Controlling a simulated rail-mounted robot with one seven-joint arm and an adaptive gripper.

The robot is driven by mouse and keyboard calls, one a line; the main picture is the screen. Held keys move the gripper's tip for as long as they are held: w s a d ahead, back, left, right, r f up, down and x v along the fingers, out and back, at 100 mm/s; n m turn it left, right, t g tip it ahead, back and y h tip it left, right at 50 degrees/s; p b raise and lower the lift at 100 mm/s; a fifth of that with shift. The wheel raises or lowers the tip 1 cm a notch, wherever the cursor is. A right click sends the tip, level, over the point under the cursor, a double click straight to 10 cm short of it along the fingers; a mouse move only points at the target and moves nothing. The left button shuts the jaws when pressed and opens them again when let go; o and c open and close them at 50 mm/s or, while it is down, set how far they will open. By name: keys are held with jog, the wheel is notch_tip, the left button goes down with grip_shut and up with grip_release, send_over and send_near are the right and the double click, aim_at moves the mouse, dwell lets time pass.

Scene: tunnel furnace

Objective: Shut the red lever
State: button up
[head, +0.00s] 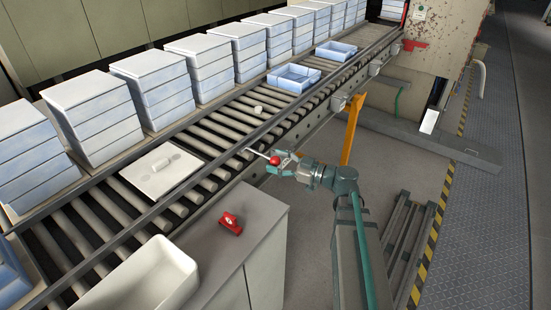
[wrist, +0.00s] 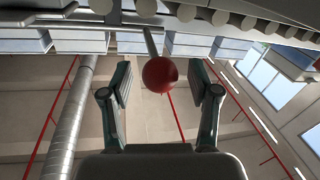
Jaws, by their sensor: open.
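The red lever shows as a red ball knob (head: 275,160) on a thin pale rod (head: 257,153) beside the roller conveyor in the head view. In the wrist view the red knob (wrist: 160,74) sits between the finger pads, with its rod running up behind it. My gripper (wrist: 163,84) is open, with one finger on each side of the knob and a visible gap to both. In the head view my gripper (head: 283,163) is at the knob, and its fingers are small there. The lever's base is hidden.
The roller conveyor (head: 215,141) runs diagonally, with blue trays (head: 293,78) and a white lid (head: 161,170) on it. Stacked boxes (head: 95,113) line its far side. A grey cabinet (head: 258,237) with a red object (head: 230,223) stands at the front. An orange post (head: 352,130) stands behind my arm.

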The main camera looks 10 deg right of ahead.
jog(key=shift+w+a, duration=0.25)
jog(key=shift+a, duration=0.1)
grip_shut()
